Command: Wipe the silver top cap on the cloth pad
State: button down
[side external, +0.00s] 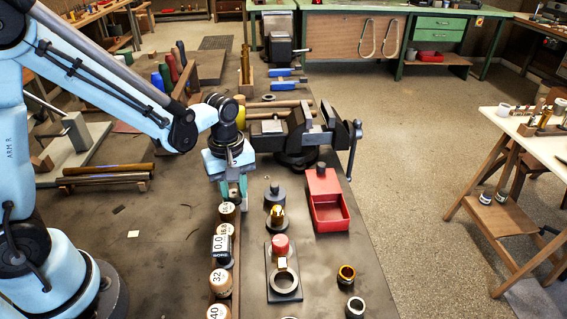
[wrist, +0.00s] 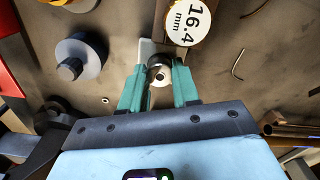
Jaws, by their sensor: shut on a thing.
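My gripper (wrist: 159,72) is shut on a small round silver piece with a dark rim, which looks like the silver top cap (wrist: 160,79). The cap sits between the two green fingers in the wrist view. A pale grey-white patch, likely the cloth pad (wrist: 147,47), lies just beyond and under the fingertips. I cannot tell whether the cap touches it. In the side view my gripper (side external: 231,195) points down over the bench, behind the row of wooden plugs. The cap and pad are hidden there by the fingers.
A wooden plug marked 16.4 (wrist: 184,22) lies close ahead of the fingers. A grey stepped disc (wrist: 80,61) stands to the left. A red open box (side external: 328,211) and a dark vise (side external: 293,137) stand near the bench's right edge. A black gauge (side external: 222,251) sits among several plugs.

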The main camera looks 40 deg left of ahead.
jog(key=shift+s+d, duration=0.3)
jog(key=shift+s, duration=0.05)
jog(key=shift+w+a, duration=0.1)
jog(key=shift+w+a, duration=0.6)
jog(key=shift+w, duration=0.05)
jog(key=shift+s+d, duration=0.1)
jog(key=shift+s+d, duration=0.6)
jog(key=shift+s, duration=0.05)
jog(key=shift+w+a, duration=0.1)
jog(key=shift+w, duration=0.05)
jog(key=shift+w+a, duration=0.6)
jog(key=shift+s+d, duration=0.15)
